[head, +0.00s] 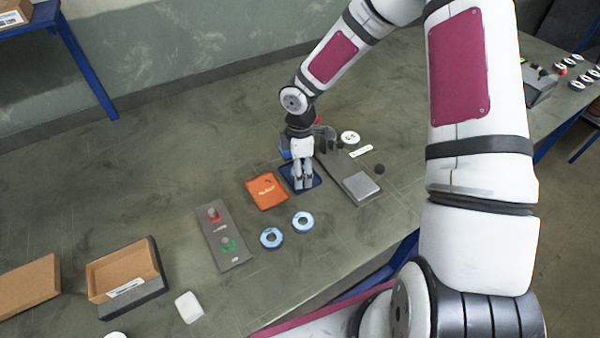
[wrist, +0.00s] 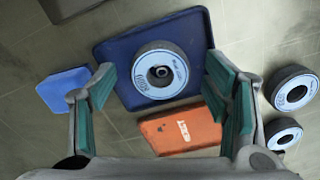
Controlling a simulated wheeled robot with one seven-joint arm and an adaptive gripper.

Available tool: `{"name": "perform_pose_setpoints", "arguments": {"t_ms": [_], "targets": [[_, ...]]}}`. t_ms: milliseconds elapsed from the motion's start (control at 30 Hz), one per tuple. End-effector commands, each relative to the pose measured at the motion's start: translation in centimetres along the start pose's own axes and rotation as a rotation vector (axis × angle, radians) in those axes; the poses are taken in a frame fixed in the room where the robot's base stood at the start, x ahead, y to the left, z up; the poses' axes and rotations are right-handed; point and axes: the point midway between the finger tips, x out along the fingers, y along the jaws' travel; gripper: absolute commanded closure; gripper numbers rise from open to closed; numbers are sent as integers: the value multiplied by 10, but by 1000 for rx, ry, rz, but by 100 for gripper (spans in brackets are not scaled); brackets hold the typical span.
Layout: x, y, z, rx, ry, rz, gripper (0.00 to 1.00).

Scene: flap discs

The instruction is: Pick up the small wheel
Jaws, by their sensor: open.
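A wheel with a pale blue face and a dark rim (wrist: 160,58) lies flat on a dark blue tray (wrist: 110,55). My gripper (wrist: 163,85) is open above it, with one finger on each side in the wrist view and nothing held. In the head view my gripper (head: 302,187) points down over the tray (head: 317,180) and hides that wheel. Two similar wheels (head: 271,238) (head: 303,222) lie on the table in front of the tray; they also show at the right of the wrist view (wrist: 293,90) (wrist: 284,134).
An orange packet (head: 266,191) lies left of the tray. A grey panel with red and green buttons (head: 222,234) is farther left. A grey fixture (head: 352,182) stands close on the right. A blue block (wrist: 64,90) is near the tray. Open cardboard box (head: 122,271) at front left.

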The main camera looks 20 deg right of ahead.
Motion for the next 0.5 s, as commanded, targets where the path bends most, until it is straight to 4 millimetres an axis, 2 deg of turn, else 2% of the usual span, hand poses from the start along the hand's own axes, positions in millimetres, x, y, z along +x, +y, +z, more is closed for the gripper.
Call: {"name": "perform_pose_setpoints", "arguments": {"t_ms": [33,200,267,500], "targets": [[0,0,0,0,0,0,35],[0,0,0,0,0,0,73],[0,0,0,0,0,0,84],[0,0,0,1,0,0,84]]}}
